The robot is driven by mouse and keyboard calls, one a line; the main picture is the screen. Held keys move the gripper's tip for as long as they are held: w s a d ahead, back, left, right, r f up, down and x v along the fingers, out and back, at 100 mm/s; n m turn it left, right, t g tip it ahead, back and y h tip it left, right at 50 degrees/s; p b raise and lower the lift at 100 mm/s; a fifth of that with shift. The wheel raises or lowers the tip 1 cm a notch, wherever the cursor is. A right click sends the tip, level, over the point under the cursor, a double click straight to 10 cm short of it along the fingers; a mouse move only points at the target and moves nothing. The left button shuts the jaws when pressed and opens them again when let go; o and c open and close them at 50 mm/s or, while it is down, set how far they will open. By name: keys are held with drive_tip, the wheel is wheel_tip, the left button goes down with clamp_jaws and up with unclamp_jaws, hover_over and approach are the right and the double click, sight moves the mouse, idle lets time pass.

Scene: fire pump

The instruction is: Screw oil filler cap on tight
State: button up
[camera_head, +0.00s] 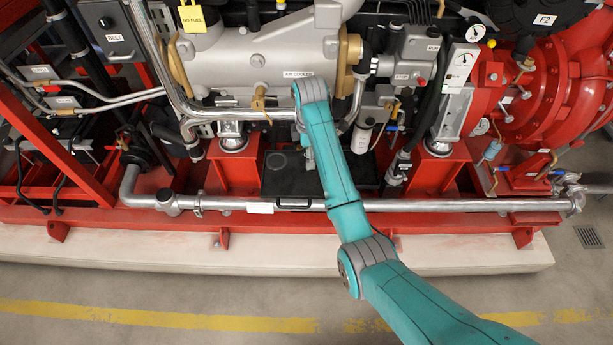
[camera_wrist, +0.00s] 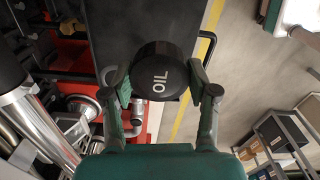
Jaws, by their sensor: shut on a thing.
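The round black oil filler cap (camera_wrist: 158,72) shows white "OIL" lettering in the wrist view. The two fingers of my gripper (camera_wrist: 160,88) are closed on opposite sides of it. The lettering faces the camera and reads sideways. The filler opening is hidden, so I cannot tell whether the cap sits on its neck or how far it is turned. In the head view my arm covers most of the gripper, and the cap is not clearly visible.
A dark flat surface (camera_wrist: 113,30) lies behind the cap. A silver pipe (camera_head: 335,205) runs along the red frame (camera_head: 100,216). The grey engine with its oil cooler label (camera_head: 298,74) stands behind. Open floor (camera_head: 200,290) lies in front. Shelves (camera_wrist: 280,140) show at lower right.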

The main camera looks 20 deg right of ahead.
sight(309, 179)
wheel_tip(309, 179, down, 10)
drive_tip(key=shift+r, duration=0.2)
idle(0.6)
drive_tip(key=shift+f, duration=0.15)
drive_tip(key=o, duration=1.2)
drive_tip(key=shift+c, duration=0.2)
drive_tip(key=r, duration=1)
drive_tip(key=shift+w+a, duration=0.15)
drive_tip(key=shift+a, duration=0.05)
drive_tip(key=shift+r, duration=0.4)
